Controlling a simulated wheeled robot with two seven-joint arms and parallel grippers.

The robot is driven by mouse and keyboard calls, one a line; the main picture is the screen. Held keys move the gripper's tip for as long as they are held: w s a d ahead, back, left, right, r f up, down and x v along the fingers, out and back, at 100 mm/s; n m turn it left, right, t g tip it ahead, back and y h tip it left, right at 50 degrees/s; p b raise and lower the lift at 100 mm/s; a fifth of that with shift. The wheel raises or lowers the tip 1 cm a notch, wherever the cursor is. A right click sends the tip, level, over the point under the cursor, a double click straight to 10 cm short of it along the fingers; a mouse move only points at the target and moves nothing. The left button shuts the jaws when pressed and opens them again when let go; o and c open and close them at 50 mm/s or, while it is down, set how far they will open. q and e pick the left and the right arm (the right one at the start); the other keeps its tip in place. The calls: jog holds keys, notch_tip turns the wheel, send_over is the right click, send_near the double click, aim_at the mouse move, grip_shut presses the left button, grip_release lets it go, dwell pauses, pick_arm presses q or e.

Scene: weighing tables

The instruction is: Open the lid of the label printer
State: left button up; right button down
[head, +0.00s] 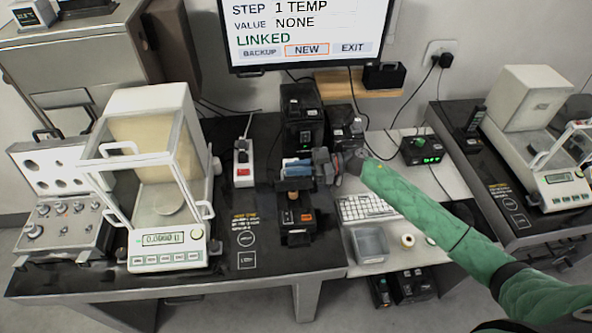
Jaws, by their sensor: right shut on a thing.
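The label printer (296,236) is a small black device with an orange mark on its front, standing near the front edge of the dark table. A brown, roll-like part shows in its upper middle. My right gripper (287,168), with bluish fingers, is just above and behind it, reaching in from the right. It is shut on what appears to be the printer's dark lid, which looks raised. The fingers hide most of the lid, so its exact angle cannot be told. My left gripper is not in view.
A balance with a glass draft shield (165,255) stands left. A power strip (243,165) and black boxes (302,115) are behind the printer. A keyboard (365,208), grey tray (369,244) and tape roll (407,241) lie right. The screen (305,30) hangs above.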

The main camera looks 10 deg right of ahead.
jog(key=shift+f, duration=0.25)
jog(key=c, duration=1.5)
grip_release()
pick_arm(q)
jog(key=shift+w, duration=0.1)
pick_arm(e)
jog(key=shift+w, duration=0.2)
jog(key=shift+s+r, duration=0.1)
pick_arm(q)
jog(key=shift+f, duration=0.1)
